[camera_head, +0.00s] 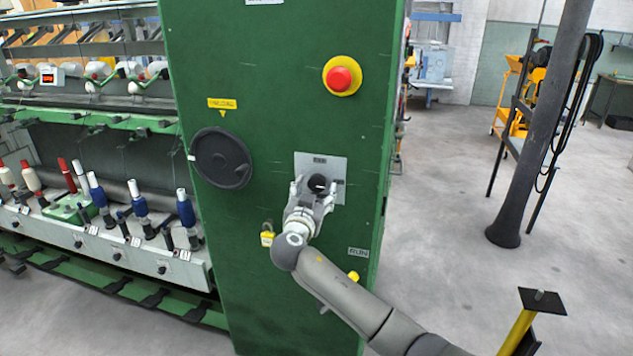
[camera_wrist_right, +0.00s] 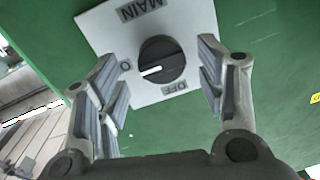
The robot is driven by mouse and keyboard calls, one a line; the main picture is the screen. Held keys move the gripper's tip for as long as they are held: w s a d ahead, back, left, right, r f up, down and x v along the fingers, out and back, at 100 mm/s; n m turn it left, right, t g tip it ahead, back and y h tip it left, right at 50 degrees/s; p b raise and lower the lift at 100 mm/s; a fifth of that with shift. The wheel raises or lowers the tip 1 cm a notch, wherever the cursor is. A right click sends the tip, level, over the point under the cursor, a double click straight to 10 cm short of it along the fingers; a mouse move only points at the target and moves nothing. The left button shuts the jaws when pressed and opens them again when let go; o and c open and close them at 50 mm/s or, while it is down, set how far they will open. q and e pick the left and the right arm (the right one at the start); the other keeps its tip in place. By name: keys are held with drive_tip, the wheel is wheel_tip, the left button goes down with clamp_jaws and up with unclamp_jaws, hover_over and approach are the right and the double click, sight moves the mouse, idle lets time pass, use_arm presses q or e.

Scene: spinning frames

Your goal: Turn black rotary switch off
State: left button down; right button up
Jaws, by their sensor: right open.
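The black rotary switch (camera_head: 318,183) sits on a light grey plate (camera_head: 336,163) on the green machine cabinet. In the right wrist view the round knob (camera_wrist_right: 163,58) has a white pointer mark aimed left, toward a label that looks like "O". The plate (camera_wrist_right: 97,28) reads "MAIN" at the top and "OFF" below the knob. My right gripper (camera_head: 313,194) is open in front of the plate, with its fingers on either side of the knob. In the wrist view gaps show between fingers and knob. My left gripper is not in view.
The cabinet also carries a red button on a yellow base (camera_head: 341,77), a black round disc (camera_head: 221,158) and a small yellow padlock (camera_head: 267,236). Spinning bobbins (camera_head: 139,198) stand at left. A dark post (camera_head: 540,120) stands at right on open floor.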

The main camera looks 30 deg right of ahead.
sight(318, 183)
drive_tip(key=shift+x, duration=1.1)
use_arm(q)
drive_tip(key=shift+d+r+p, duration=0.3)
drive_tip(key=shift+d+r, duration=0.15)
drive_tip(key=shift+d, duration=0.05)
use_arm(e)
drive_tip(key=shift+w+d, duration=0.1)
drive_tip(key=shift+w, duration=0.1)
drive_tip(key=shift+c, duration=0.5)
